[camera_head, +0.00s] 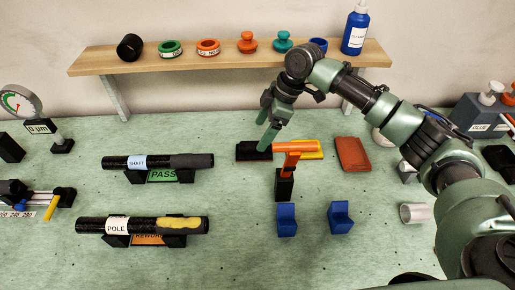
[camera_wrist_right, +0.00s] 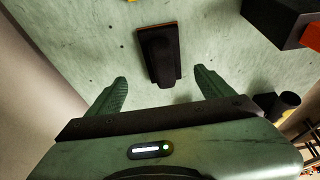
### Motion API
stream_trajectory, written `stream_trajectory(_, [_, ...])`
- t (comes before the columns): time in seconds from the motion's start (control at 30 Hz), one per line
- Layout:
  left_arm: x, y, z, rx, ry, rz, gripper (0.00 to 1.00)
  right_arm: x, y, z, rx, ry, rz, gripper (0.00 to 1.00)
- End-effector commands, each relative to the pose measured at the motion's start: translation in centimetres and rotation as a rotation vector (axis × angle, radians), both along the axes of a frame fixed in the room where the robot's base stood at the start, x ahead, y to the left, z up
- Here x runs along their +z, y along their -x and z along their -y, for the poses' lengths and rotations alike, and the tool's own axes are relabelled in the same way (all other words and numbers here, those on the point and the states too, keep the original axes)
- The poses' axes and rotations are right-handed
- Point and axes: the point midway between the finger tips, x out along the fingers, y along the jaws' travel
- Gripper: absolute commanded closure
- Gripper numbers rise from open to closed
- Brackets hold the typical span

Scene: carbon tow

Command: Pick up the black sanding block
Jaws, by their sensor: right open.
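In the right wrist view the block (camera_wrist_right: 160,52) shows a dark raised grip on a flat base with a thin orange-red edge. My right gripper (camera_head: 268,120) is above the block and points down at it. In the wrist view its two fingers (camera_wrist_right: 161,80) are apart, with nothing between the tips, and the block appears just beyond them. My left gripper is not in view.
An orange T-shaped tool (camera_head: 292,147) on a black stand is close to the block's right. A yellow piece (camera_head: 312,155) and a brown-red pad (camera_head: 352,154) lie further right. Blue V-blocks (camera_head: 287,220) stand in front. A wooden shelf (camera_head: 225,58) runs behind. Two black tubes rest on the left.

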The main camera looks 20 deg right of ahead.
Motion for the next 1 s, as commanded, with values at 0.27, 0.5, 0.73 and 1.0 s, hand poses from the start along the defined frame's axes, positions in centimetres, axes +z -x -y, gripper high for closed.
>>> stream_trajectory(0.27, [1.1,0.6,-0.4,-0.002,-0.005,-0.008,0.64,-2.8,-0.2,-1.0,0.002,0.002,-0.004,0.18])
stream_trajectory(0.5, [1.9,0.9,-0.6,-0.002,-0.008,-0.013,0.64,-6.1,-0.5,-2.1,0.002,0.0,-0.003,0.18])
stream_trajectory(0.73, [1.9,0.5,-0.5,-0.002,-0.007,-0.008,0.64,-6.7,-0.6,-2.2,0.001,0.001,0.0,0.18])
stream_trajectory(1.0, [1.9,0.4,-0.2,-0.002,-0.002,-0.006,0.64,-6.7,-0.6,-2.2,0.001,0.001,-0.001,0.71])
